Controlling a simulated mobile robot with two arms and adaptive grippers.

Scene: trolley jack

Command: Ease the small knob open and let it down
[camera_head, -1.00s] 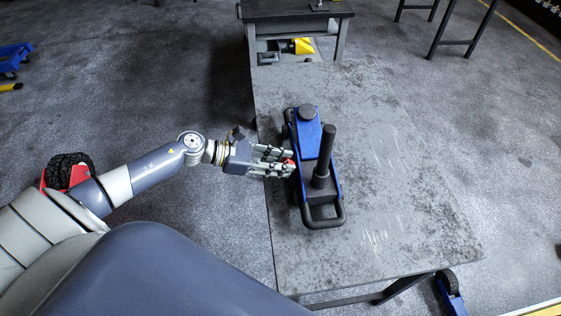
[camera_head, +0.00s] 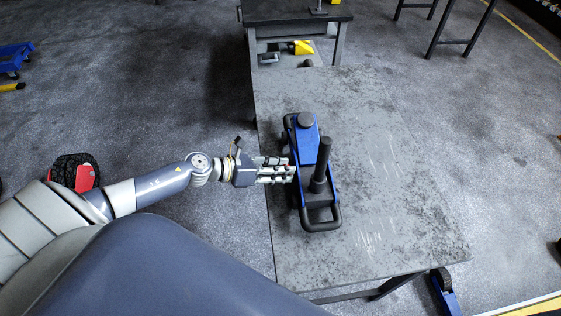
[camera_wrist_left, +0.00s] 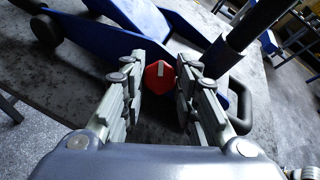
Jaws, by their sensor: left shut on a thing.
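The blue and black trolley jack (camera_head: 306,140) stands on the grey table, its black handle post (camera_head: 322,160) upright. The small red knob (camera_wrist_left: 159,76) with a pale mark is on the jack's near side in the left wrist view. My left gripper (camera_head: 291,170) reaches in from the left at the jack's side. In the left wrist view its fingers (camera_wrist_left: 160,82) are shut on the red knob, one on each side. The knob is mostly hidden by the fingers in the head view. My right gripper is not in view.
The grey table (camera_head: 385,190) has free room to the right of the jack. A dark bench (camera_head: 290,12) stands beyond it, with a yellow item (camera_head: 303,47) below. A red and black wheeled thing (camera_head: 78,172) is on the floor at left.

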